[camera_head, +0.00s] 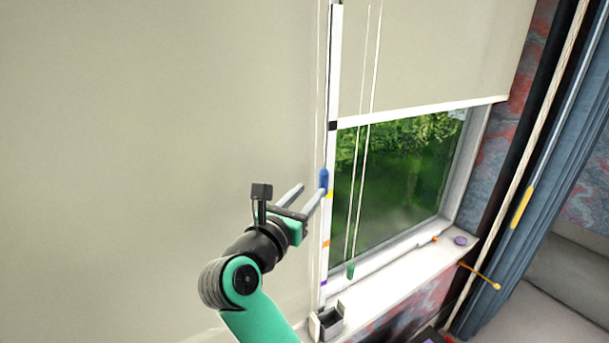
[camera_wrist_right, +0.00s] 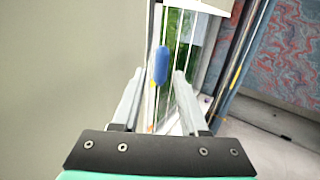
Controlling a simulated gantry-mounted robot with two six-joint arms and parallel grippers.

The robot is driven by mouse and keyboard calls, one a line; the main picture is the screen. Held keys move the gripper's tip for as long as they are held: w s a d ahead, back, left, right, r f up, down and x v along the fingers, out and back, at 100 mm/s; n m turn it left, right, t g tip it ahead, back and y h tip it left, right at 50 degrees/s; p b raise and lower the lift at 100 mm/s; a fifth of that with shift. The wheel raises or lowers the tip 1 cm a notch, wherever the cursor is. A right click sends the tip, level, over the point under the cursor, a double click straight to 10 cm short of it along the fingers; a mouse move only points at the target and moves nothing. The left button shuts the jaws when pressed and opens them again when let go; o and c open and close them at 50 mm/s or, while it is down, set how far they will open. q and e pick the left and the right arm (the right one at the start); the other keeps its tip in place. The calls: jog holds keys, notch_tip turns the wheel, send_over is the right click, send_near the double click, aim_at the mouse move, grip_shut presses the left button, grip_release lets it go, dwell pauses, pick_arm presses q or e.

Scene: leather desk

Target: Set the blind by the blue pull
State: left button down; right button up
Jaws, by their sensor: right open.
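The blue pull (camera_head: 324,180) hangs on a thin cord in front of the white strip with coloured marks (camera_head: 327,262). It also shows in the right wrist view (camera_wrist_right: 161,65), between and slightly beyond the fingertips. My right gripper (camera_head: 308,190) is open, its fingers pointing at the pull; in the head view one fingertip looks close beside it. I cannot tell whether they touch. The blind (camera_head: 435,50) covers the upper part of the window, its white bottom bar (camera_head: 420,112) near the black mark (camera_head: 333,126). My left gripper is not in view.
A green pull (camera_head: 351,271) hangs on cords before the window. The sill holds a small grey box (camera_head: 330,322), a purple disc (camera_head: 461,240) and a small orange item (camera_head: 435,239). A blue curtain (camera_head: 545,170) and a yellow-handled wand (camera_head: 521,207) are at right.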

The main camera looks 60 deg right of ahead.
aim_at(323, 183)
jog(key=d+p, duration=0.3)
jog(key=d, duration=0.8)
jog(key=shift+w+d, duration=0.3)
jog(key=shift+w, duration=0.05)
grip_shut()
dwell(0.9)
